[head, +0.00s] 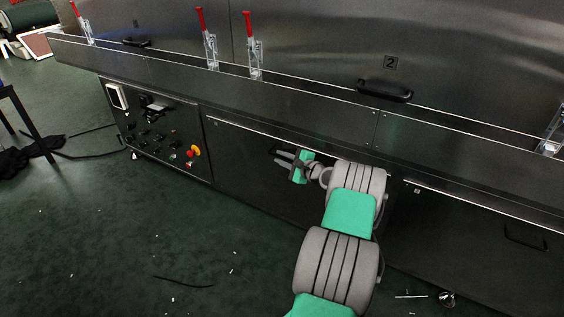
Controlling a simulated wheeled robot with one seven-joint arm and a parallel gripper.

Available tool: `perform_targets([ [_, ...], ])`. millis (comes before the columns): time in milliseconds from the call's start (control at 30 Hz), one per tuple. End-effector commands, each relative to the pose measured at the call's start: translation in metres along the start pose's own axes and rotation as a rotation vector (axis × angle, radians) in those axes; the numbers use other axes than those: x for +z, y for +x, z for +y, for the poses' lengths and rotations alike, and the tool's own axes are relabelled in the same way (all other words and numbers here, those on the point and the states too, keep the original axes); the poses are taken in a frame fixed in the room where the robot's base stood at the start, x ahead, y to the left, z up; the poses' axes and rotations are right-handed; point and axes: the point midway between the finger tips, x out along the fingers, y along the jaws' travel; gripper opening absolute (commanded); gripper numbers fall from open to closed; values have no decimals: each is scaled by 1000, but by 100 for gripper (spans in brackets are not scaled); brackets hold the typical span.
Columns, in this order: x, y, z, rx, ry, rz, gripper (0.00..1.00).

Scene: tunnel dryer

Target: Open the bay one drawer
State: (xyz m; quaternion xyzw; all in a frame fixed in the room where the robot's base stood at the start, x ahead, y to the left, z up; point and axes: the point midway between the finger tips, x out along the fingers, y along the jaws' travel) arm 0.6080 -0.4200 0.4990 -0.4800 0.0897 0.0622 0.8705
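A dark drawer front (245,170) sits low in the machine, between the control panel and another drawer front (460,240) to the right. I see no readable "1", so I cannot tell for sure which is bay one. The right drawer front has a dark handle (525,236); on the middle one no handle shows clearly, and my arm covers part of it. Both fronts look closed. My gripper (283,158) is in front of the middle drawer front, fingers pointing left. The fingers look apart, with nothing visible between them. Whether they touch the front is unclear.
A control panel (160,130) with a red emergency knob is left of the drawers. Red-handled clamps (208,40) stand on the ledge above. A hood marked "2" has a black handle (385,91). Cables and small debris lie on the green floor (130,240), otherwise open.

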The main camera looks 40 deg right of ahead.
Motion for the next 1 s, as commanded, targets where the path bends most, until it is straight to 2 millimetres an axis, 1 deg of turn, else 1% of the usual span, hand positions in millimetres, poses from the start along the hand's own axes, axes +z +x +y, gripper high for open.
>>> perform_targets([
  [233,1,2,-1,0,-1,0,17],
  [433,1,1,-1,0,-2,0,0],
  [1000,1,1,-1,1,-2,0,0],
])
